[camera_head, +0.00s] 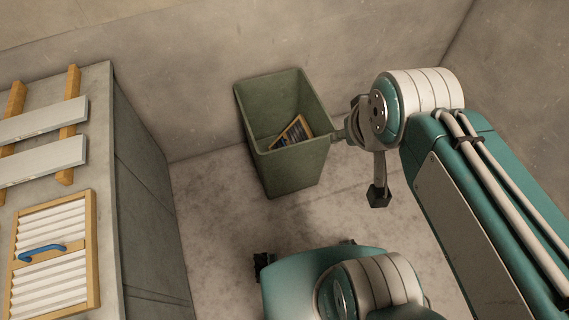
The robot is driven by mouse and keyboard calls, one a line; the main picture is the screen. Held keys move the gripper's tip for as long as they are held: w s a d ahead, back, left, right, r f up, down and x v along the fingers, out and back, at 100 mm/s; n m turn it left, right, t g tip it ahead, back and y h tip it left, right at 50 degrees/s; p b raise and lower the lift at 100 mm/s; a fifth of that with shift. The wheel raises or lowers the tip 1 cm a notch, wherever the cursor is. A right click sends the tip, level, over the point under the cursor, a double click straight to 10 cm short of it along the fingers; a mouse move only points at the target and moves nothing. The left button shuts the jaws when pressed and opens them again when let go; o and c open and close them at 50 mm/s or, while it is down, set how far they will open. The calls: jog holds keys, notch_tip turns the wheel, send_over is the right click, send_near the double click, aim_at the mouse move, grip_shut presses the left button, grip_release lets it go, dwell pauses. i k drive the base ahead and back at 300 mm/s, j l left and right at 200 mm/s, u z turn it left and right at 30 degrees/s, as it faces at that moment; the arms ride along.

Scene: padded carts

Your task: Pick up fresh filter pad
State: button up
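A pleated white filter pad (55,285) in a yellow frame with a blue handle (42,252) lies on the grey block's top (95,120) at the left. A dark, yellow-edged panel (294,131) lies tilted inside the green bin (290,177); its lower part is hidden by the bin's front wall. My gripper (360,165) is near the bin's right side, far to the right of the filter pad. Its fingers look spread apart, with nothing seen between them.
Two pale grey slats (40,162) lie across yellow wooden strips (69,130) on the block, behind the filter pad. The bin stands on the floor against the wall. Bare floor (225,220) lies between the block and my body.

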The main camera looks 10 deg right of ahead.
aim_at(52, 270)
jog(key=u, duration=2.4)
jog(key=i+l+u, duration=0.75)
jog(key=l, duration=0.2)
jog(key=l+u, duration=0.2)
jog(key=l, duration=0.2)
jog(key=i, duration=0.05)
